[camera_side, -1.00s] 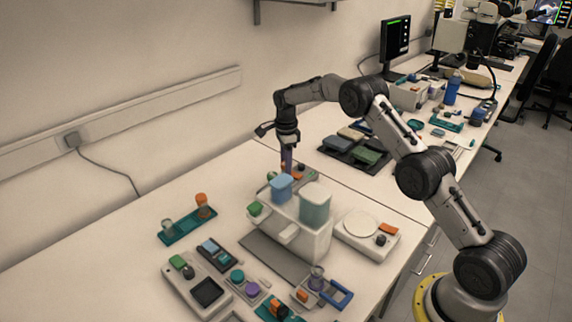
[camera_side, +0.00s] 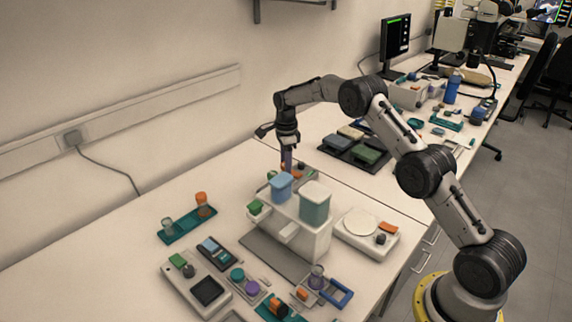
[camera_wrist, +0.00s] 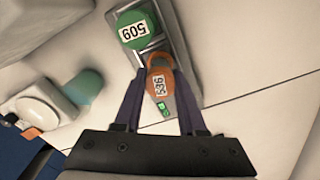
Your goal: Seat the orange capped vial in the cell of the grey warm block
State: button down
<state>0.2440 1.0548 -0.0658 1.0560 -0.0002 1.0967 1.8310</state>
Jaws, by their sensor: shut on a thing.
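My gripper (camera_wrist: 160,76) is shut on the orange capped vial (camera_wrist: 159,84), one dark finger on each side of its cap, which bears a number label. The vial is over the front part of the grey warm block (camera_wrist: 181,58), beside a small green display. Its lower part is hidden, so I cannot tell how deep it sits in the cell. A green capped vial (camera_wrist: 134,30), labelled 509, stands at the block's other end. In the side view my gripper (camera_side: 287,166) points down behind the white apparatus, which hides most of the block.
The white apparatus (camera_side: 290,222) with blue and teal containers stands close in front of my gripper. A white device with a round plate (camera_side: 361,224) is to its right. A teal rack (camera_side: 187,225) with an orange capped vial stands to the left. Bare bench lies behind that rack.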

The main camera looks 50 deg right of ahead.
dwell(0.8)
grip_release()
jog(key=shift+f, duration=0.1)
jog(key=shift+r, duration=3.8)
